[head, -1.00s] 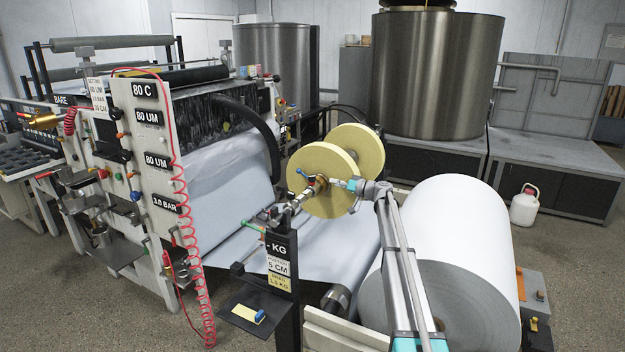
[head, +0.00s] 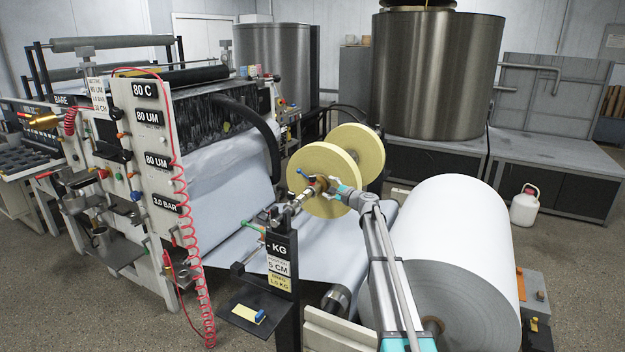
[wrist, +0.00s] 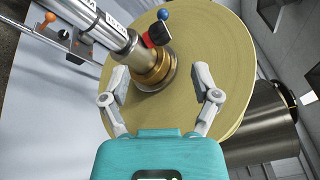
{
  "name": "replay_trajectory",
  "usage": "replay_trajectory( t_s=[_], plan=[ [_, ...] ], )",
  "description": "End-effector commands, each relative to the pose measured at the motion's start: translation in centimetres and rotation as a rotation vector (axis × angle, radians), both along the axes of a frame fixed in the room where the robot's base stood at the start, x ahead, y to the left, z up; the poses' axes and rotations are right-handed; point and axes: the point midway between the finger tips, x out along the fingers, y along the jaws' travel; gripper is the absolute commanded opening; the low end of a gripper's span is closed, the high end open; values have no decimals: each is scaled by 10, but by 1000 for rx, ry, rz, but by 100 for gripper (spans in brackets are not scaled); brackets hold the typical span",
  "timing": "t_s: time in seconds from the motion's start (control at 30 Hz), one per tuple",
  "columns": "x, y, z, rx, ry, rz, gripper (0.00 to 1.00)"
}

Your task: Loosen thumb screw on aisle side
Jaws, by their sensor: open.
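A yellow disc (head: 333,207) sits on a shaft (head: 292,207) on the aisle side; its face fills much of the wrist view (wrist: 195,100). A brass collar (wrist: 155,67) is at its centre. A red and black piece (wrist: 157,33) and a blue ball knob (wrist: 164,14) show by the collar; I cannot tell for certain which part is the thumb screw. My gripper (wrist: 158,74) is open, its fingers on either side of the collar, apart from each other with nothing gripped. In the head view my gripper (head: 335,190) is close to the disc face.
A second yellow disc (head: 359,150) is behind the first. A large white paper roll (head: 450,225) lies to the right of my arm. A post with a KG sign (head: 280,260) stands in front of the shaft. A red coiled hose (head: 190,260) hangs at the left.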

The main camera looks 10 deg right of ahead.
Motion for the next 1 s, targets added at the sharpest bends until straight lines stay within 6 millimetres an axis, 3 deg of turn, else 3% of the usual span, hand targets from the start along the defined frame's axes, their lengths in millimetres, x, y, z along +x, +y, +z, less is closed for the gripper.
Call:
replay_trajectory(
  t_s=[0.6, 0.8, 1.0],
  plan=[
    [-34, 9, 0, 775, 399, -201, 79],
    [-39, 8, 0, 934, 456, -233, 79],
    [-40, 8, 0, 977, 471, -240, 79]
  ],
)
